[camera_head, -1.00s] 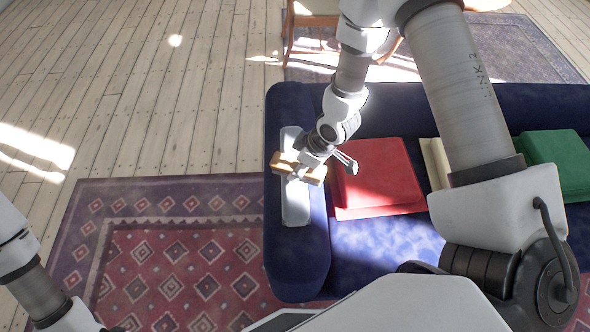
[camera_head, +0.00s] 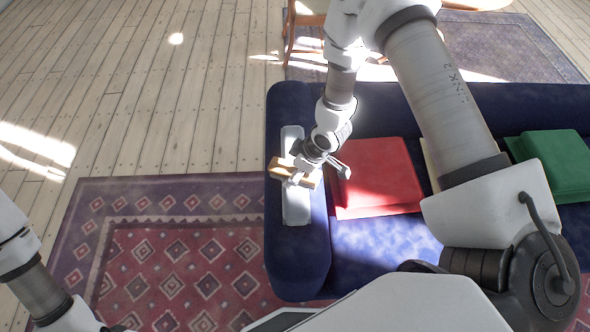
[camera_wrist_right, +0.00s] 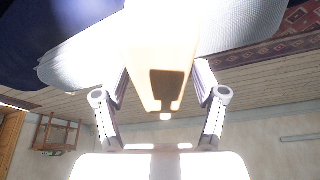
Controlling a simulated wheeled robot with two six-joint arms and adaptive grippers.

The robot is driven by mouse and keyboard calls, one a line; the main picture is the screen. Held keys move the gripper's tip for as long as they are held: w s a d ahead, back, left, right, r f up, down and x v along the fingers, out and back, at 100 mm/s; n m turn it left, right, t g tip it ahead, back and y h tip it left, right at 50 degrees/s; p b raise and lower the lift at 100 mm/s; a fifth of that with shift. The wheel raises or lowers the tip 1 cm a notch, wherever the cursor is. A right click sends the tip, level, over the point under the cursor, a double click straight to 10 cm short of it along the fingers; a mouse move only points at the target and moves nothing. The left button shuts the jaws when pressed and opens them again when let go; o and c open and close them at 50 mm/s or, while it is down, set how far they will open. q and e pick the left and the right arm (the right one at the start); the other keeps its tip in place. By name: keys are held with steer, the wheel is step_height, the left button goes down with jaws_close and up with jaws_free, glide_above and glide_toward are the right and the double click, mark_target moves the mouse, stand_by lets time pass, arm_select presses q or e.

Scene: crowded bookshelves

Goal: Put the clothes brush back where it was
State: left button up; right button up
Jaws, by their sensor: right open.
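The clothes brush (camera_head: 281,165), a light wooden block, is at the pale grey strip (camera_head: 294,208) that lies along the sofa's left arm. My right gripper (camera_head: 299,177) is at the brush from above, with its jaws open. In the right wrist view, the brush (camera_wrist_right: 160,50) lies between the two spread fingers of my gripper (camera_wrist_right: 160,78), with the bright pale strip (camera_wrist_right: 240,25) behind it. Whether the brush rests fully on the strip is hard to tell. At the left edge only part of my left arm shows; its gripper is out of view.
The blue sofa (camera_head: 385,245) carries a red folded item (camera_head: 378,180) close to the right of my gripper, and a green one (camera_head: 558,165) farther right. A patterned rug (camera_head: 165,250) and open wooden floor (camera_head: 190,90) lie to the left.

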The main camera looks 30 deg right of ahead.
steer(key=shift+r, duration=0.1)
steer(key=p+v, duration=0.1)
steer(key=v, duration=1.1)
steer(key=s+a+f+m+g+h, duration=0.1)
steer(key=s+f+m+g+h, duration=0.2)
steer(key=s+f+m, duration=0.5)
steer(key=s+f, duration=0.7)
steer(key=s, duration=0.4)
steer(key=shift+s+a+f+m, duration=0.15)
steer(key=shift+a+f+m, duration=0.1)
steer(key=shift+a+m, duration=0.15)
steer(key=shift+c, duration=0.4)
